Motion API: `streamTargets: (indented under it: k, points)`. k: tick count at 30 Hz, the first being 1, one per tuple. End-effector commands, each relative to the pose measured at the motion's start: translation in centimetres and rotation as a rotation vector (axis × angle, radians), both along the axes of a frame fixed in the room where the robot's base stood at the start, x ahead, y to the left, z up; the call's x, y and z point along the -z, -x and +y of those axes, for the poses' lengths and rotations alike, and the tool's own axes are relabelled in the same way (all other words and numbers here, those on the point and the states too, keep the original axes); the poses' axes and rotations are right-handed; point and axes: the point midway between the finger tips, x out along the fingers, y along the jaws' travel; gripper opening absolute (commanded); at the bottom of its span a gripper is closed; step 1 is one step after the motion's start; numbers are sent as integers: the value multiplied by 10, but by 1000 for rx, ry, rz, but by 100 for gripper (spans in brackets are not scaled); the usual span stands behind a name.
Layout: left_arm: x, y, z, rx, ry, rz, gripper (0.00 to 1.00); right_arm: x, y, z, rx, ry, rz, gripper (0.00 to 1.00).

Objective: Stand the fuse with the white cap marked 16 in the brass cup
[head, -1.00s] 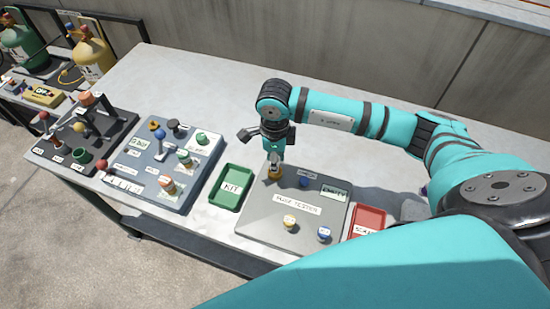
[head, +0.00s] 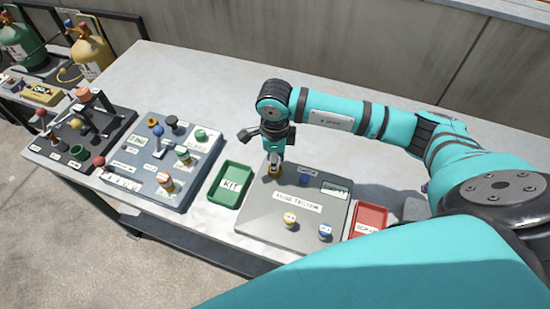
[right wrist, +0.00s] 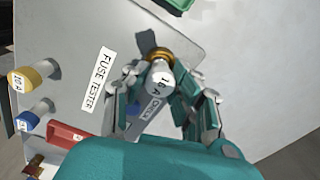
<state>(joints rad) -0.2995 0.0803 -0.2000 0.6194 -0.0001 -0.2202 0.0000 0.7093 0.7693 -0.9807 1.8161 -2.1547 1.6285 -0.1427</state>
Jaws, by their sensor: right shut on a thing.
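My right gripper (head: 274,163) points straight down over the back left part of the grey fuse tester (head: 265,222). In the right wrist view its fingers (right wrist: 165,85) are shut on a fuse with a white cap (right wrist: 160,76). The marking on the cap looks like 16 A. The brass cup (right wrist: 157,54) shows just beyond the cap, between the fingertips; it also shows below the gripper in the head view (head: 273,175). The fuse's lower end is hidden, so I cannot tell how deep it sits in the cup. My left gripper is not in view.
A yellow-capped fuse (right wrist: 31,76) and a blue-capped fuse (right wrist: 34,114) stand near the tester's front edge. A green KIT tray (head: 231,186) lies left of the tester, a red tray (head: 368,219) right. Other equipment panels (head: 160,160) fill the left; the table behind is clear.

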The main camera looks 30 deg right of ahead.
Motion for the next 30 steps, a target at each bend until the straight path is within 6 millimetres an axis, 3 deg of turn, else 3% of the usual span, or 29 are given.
streamTargets:
  k: [17, 18, 23, 30]
  points:
    - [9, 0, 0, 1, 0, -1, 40, 10, 0, 0, 0, 0, 0, 0]
    - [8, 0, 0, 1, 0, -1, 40, 9, 0, 0, 0, 0, 0, 29]
    - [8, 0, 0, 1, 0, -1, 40, 9, 0, 0, 0, 0, 0, 50]
    - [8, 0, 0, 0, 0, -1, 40, 9, 0, 0, 0, 0, 0, 51]
